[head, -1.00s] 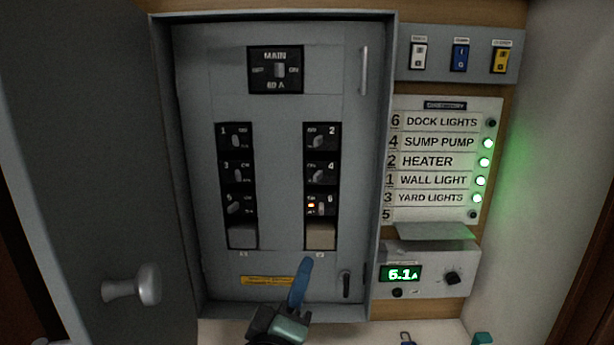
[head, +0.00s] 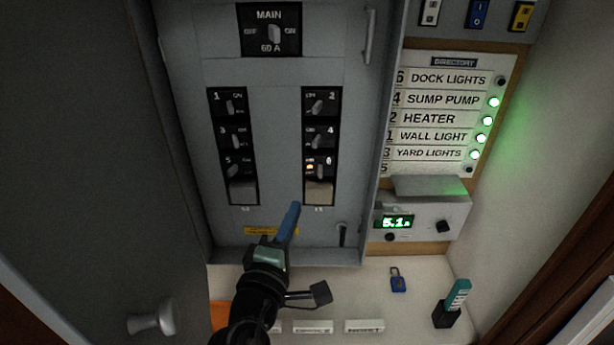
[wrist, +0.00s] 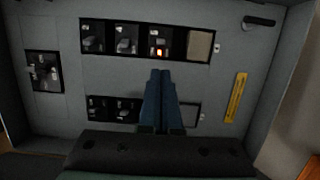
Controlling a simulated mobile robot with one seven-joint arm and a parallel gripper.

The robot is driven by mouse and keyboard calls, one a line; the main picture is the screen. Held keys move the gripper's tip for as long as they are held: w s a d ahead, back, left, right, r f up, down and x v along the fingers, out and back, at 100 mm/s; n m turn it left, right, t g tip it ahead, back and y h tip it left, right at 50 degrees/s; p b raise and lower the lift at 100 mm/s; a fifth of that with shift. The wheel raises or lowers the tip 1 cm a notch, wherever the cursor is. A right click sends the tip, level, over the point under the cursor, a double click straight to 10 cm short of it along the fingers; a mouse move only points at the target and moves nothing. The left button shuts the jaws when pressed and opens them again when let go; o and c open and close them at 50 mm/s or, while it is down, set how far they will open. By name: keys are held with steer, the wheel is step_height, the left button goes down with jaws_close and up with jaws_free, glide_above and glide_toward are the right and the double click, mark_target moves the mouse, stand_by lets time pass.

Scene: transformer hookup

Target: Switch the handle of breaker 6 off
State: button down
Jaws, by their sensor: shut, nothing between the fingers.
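The handle of breaker 6 (head: 320,171) is the lowest in the right column of the grey panel, with a lit orange window beside it. It appears near mid-travel; I cannot tell its exact position. In the wrist view breaker 6 (wrist: 166,43) shows its orange glow just beyond my fingertips. My gripper (head: 297,205) has blue fingers shut together with nothing between them. In the head view its tips are below and left of breaker 6, beside the beige blank plate (head: 319,192). In the wrist view the closed fingers (wrist: 162,72) cover part of the left breaker column.
Breaker 4 (head: 320,137) is directly above breaker 6. Breaker 5 (head: 239,173) is across in the left column. The open door (head: 80,150) stands at the left. A directory (head: 440,112) and a meter box (head: 422,217) are at the right. A blue padlock (head: 398,280) lies on the shelf.

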steer(key=p, duration=0.1)
glide_toward(313, 167)
steer(key=x, duration=0.5)
steer(key=shift+w, duration=0.1)
stand_by(0.3)
steer(key=shift+d, duration=0.8)
